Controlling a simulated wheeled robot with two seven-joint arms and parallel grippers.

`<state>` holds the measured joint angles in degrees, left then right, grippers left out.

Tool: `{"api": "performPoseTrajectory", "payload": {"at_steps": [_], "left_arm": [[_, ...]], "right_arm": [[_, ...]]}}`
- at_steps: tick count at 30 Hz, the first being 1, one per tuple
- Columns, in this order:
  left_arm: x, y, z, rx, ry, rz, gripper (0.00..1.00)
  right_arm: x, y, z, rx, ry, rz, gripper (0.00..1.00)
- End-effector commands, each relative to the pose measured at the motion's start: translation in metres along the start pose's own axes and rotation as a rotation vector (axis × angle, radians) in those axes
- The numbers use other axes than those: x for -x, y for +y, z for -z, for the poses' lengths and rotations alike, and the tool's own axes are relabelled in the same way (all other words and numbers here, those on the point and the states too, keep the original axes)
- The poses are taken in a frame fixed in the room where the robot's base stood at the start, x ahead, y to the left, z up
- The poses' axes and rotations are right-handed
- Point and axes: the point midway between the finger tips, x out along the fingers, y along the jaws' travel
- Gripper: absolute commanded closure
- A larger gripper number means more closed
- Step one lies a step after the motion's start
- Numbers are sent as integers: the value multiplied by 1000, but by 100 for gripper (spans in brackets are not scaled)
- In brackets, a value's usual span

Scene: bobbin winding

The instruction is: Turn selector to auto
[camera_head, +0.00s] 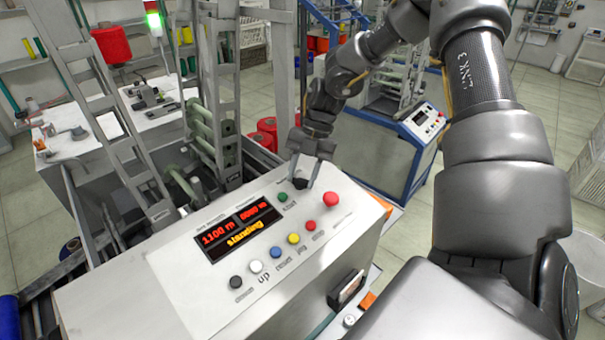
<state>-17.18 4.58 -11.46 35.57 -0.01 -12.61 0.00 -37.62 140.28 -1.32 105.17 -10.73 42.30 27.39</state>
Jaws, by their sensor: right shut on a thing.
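The control panel (180,275) is a light grey slanted box with a dark display (238,232) showing red and orange text, including "standing". My right gripper (301,182) points down at the panel's upper edge and is shut on a dark knob, the selector (299,183), which is mostly hidden between the fingers. Its pointing direction cannot be read. A green button (283,197) is just left of the gripper, and a large red button (330,199) is to its right. My left gripper does not show.
A row of black, white, blue, yellow and red buttons (293,239) lies below the display. Metal ladder-like frames (215,90) rise behind the panel. A second blue-and-white machine (420,122) stands at the back right.

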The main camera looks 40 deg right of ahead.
Motion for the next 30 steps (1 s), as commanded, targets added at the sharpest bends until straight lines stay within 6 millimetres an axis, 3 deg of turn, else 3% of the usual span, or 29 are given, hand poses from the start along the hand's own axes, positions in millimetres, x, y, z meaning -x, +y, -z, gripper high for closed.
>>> {"api": "performPoseTrajectory", "payload": {"at_steps": [8, 18, 30], "left_arm": [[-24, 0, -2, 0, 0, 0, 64], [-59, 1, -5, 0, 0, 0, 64], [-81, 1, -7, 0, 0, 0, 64]], "right_arm": [[-4, -1, -2, -109, 0, -68, 85], [-4, -3, -1, -374, 3, -216, 85], [-2, -5, 2, -687, 3, -385, 85]]}}
